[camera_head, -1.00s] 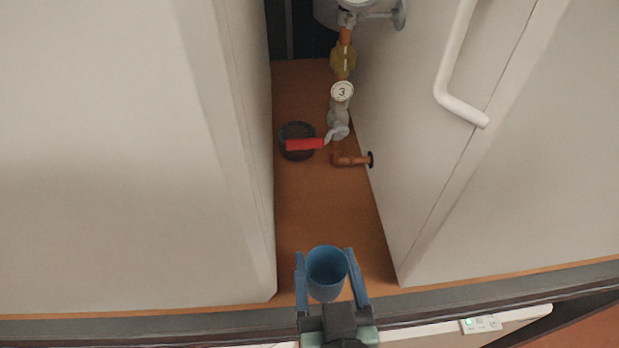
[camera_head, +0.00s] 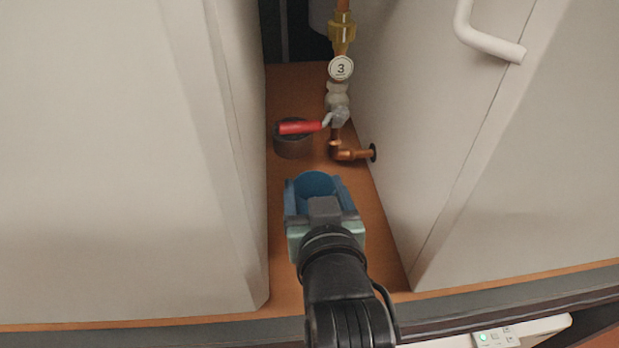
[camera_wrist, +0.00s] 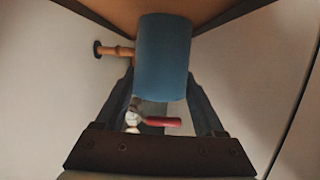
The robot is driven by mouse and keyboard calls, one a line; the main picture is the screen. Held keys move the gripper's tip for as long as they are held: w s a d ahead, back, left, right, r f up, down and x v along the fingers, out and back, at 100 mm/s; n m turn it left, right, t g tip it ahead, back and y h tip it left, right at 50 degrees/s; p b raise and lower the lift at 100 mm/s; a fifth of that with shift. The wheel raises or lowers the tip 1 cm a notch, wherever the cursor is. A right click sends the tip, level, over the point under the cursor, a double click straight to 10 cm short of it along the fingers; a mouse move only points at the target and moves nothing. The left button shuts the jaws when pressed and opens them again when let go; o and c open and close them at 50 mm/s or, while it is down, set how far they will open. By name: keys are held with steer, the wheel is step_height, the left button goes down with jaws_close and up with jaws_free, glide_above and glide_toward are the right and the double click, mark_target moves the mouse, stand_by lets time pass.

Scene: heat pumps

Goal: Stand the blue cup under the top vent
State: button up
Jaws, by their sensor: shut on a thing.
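The blue cup (camera_head: 316,183) is between the two fingers of my gripper (camera_head: 319,196), which is shut on it, over the wooden floor of the gap between two white cabinets. The cup's open rim shows in the head view; its lower part is hidden by my gripper. In the wrist view the cup (camera_wrist: 164,56) fills the space between the fingers. A pipe valve with a red handle (camera_head: 300,127) stands beyond the cup, with a round tag marked 3 (camera_head: 341,68) above it. I cannot tell which fitting is the top vent.
A dark round dish (camera_head: 292,146) sits on the wooden floor (camera_head: 378,240), partly under the red handle. A copper elbow (camera_head: 350,154) runs to the right cabinet (camera_head: 440,150). The left cabinet (camera_head: 130,170) closes in the other side, so the gap is narrow.

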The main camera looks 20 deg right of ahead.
mark_target(310, 176)
steer(key=shift+f+p+x, duration=0.2)
steer(key=shift+p+x, duration=0.25)
steer(key=shift+x, duration=0.7)
steer(key=shift+f+p+x, duration=0.2)
steer(key=shift+p+x, duration=0.3)
steer(key=shift+x, duration=0.7)
steer(key=shift+f+p+x, duration=0.2)
steer(key=shift+p+x, duration=0.25)
steer(key=shift+x, duration=0.7)
steer(key=shift+s, duration=0.15)
steer(key=shift+f, duration=0.15)
steer(key=o, duration=1.3)
steer(key=shift+s, duration=0.1)
steer(key=b+v, duration=0.2)
steer(key=v, duration=1)
steer(key=shift+a+b, duration=0.1)
steer(key=shift+b, duration=0.3)
